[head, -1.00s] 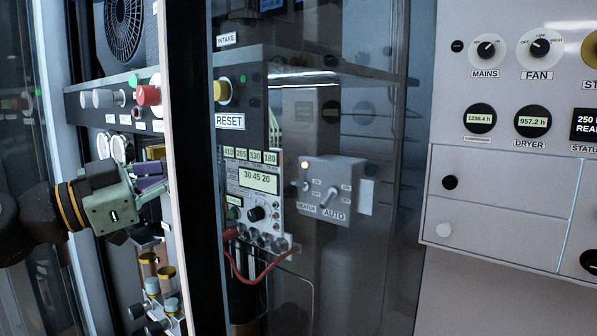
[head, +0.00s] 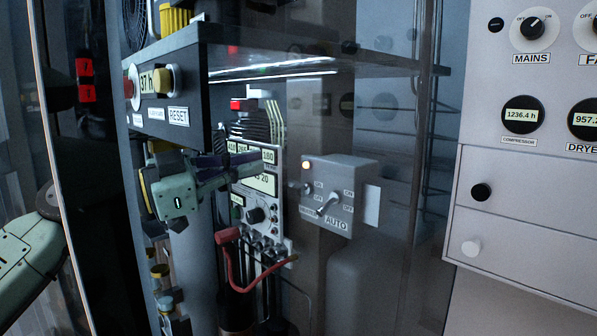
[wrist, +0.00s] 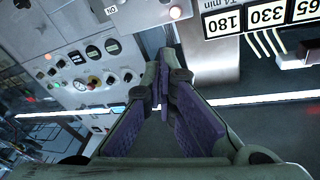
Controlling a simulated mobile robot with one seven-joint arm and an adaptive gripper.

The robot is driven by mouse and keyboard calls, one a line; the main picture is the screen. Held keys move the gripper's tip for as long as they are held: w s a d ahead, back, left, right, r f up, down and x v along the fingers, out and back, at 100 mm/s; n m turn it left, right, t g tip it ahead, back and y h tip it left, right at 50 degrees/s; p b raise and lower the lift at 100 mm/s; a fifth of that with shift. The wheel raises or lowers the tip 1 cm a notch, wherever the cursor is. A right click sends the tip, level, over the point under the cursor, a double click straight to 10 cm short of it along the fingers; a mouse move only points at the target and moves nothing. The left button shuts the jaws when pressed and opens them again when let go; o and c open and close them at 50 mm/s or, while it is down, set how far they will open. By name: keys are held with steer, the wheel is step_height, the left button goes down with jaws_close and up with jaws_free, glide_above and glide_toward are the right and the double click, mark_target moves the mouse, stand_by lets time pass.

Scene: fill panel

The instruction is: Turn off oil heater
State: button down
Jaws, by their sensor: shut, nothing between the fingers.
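In the head view, a grey switch box (head: 350,180) stands to the right of the numbered meter panel. It has a lit orange lamp (head: 306,165), a large AUTO lever (head: 328,204) and a smaller switch at its left; the small ON/OFF labels are hard to read. I cannot tell the smaller switch's position. My gripper (head: 252,158) is left of the box, in front of the meter panel (head: 257,195), apart from the box. Its purple fingers are shut together and empty. They also show closed in the wrist view (wrist: 160,85).
A pale control panel with a MAINS knob (head: 535,27) stands at the right. Glass with vertical edges surrounds the cabinet.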

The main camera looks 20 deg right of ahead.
stand_by(0.3)
steer(key=d+r+p, duration=0.2)
steer(key=d+p, duration=0.1)
steer(key=d, duration=0.7)
steer(key=f, duration=0.1)
steer(key=w+a+f, duration=0.1)
steer(key=a+f+p, duration=0.1)
steer(key=f, duration=0.1)
steer(key=shift+w+a, duration=0.2)
steer(key=shift+w, duration=0.2)
steer(key=shift+f, duration=0.2)
